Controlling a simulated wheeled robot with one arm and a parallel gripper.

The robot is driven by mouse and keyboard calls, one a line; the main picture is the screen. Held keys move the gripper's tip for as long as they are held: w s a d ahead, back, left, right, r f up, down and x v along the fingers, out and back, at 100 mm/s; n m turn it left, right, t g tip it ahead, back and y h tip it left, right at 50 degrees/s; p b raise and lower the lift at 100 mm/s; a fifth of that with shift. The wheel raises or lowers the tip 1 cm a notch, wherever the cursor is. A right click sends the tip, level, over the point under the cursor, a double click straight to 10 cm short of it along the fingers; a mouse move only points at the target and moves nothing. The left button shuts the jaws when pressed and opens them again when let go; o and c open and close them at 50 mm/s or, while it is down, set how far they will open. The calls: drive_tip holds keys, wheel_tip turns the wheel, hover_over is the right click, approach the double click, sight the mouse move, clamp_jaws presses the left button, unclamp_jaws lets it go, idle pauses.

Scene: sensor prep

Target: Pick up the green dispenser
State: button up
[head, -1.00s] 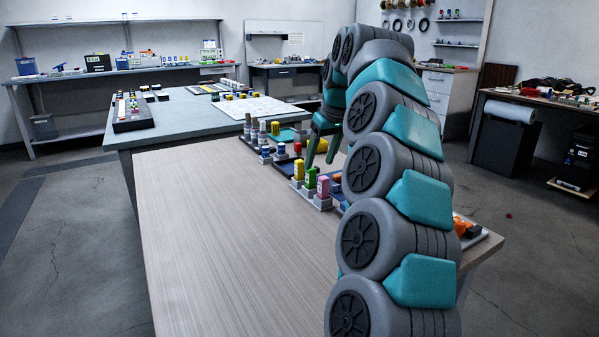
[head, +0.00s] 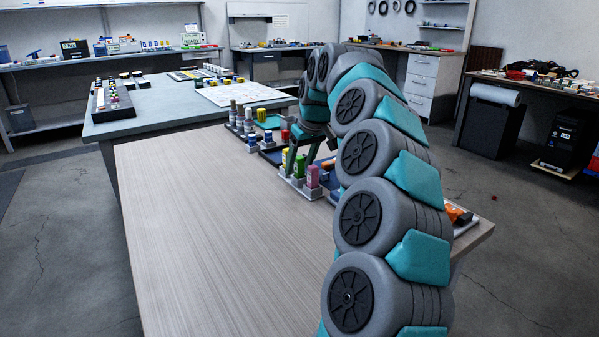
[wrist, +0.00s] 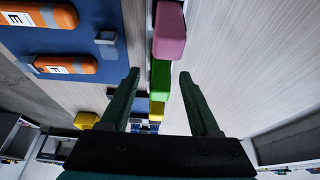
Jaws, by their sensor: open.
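The green dispenser (head: 299,167) stands in a grey holder in the middle of a short row, between a yellow dispenser (head: 285,155) and a pink dispenser (head: 312,177). In the wrist view, the green dispenser (wrist: 160,82) shows between the two spread fingers of my gripper (wrist: 158,77), nearer the left finger. The pink dispenser (wrist: 169,32) and the yellow one (wrist: 157,110) line up with it. I cannot tell whether a finger touches anything.
Orange labelled items (wrist: 65,64) lie on a blue tray left of the row in the wrist view. Grey-and-white bottles (head: 233,115) and small blue-labelled containers (head: 253,139) stand behind the row. The left part of the wooden table (head: 200,220) is clear.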

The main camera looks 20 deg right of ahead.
drive_tip(key=shift+f, duration=0.25)
drive_tip(key=shift+w, duration=0.1)
clamp_jaws()
idle(0.3)
